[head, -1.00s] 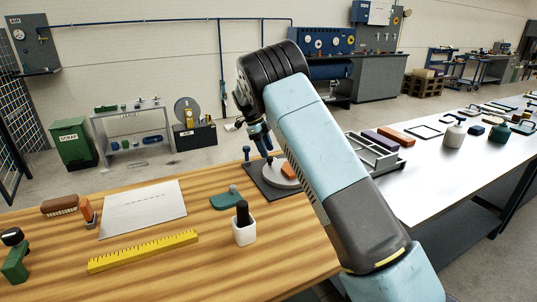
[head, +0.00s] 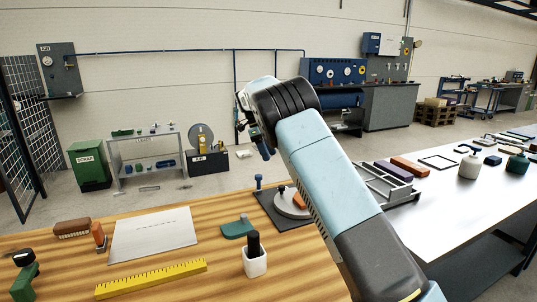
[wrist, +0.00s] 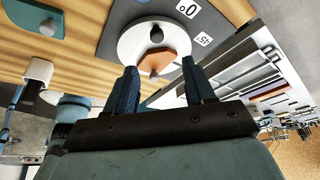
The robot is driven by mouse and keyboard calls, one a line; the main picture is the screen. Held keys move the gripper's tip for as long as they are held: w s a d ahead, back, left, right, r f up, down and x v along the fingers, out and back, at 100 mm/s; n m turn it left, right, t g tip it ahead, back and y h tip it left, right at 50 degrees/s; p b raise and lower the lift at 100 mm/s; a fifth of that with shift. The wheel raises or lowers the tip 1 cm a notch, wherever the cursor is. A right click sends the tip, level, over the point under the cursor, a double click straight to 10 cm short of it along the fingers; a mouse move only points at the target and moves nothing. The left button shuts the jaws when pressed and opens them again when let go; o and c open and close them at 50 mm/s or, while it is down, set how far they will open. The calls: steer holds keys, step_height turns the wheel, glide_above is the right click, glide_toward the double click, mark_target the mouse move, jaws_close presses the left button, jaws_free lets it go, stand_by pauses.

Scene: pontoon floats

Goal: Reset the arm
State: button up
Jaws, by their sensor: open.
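My gripper (wrist: 160,90) shows in the wrist view with its two blue fingers apart and nothing between them. In the head view my gripper (head: 262,143) hangs at the end of my raised arm, above and behind the round turntable. The white turntable disc (wrist: 128,42) sits on a dark base plate (wrist: 98,45). An orange block (wrist: 156,63) lies on the disc, beyond the fingertips in the wrist view and apart from them. In the head view my arm hides part of the disc and block.
A grey divided tray (head: 385,184) and a metal table (head: 470,215) lie to the right. Air above the bench is clear.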

steer(key=shift+r, duration=0.1)
steer(key=s+d+r+n+t+y, duration=0.35)
steer(key=s+d+r+n, duration=0.65)
steer(key=s+d+r, duration=0.85)
steer(key=s+d+f+n+t, duration=0.1)
steer(key=s+n, duration=0.3)
steer(key=s, duration=0.7)
steer(key=s+d+f+n+t, duration=0.1)
steer(key=s+f+n, duration=0.3)
steer(key=s, duration=0.7)
steer(key=s+d+f+n+t, duration=0.2)
steer(key=s+n, duration=0.2)
steer(key=s, duration=0.7)
steer(key=shift+d+f+n, duration=0.15)
steer(key=shift+d+n, duration=0.1)
steer(key=shift+n, duration=0.05)
steer(key=shift+y, duration=0.25)
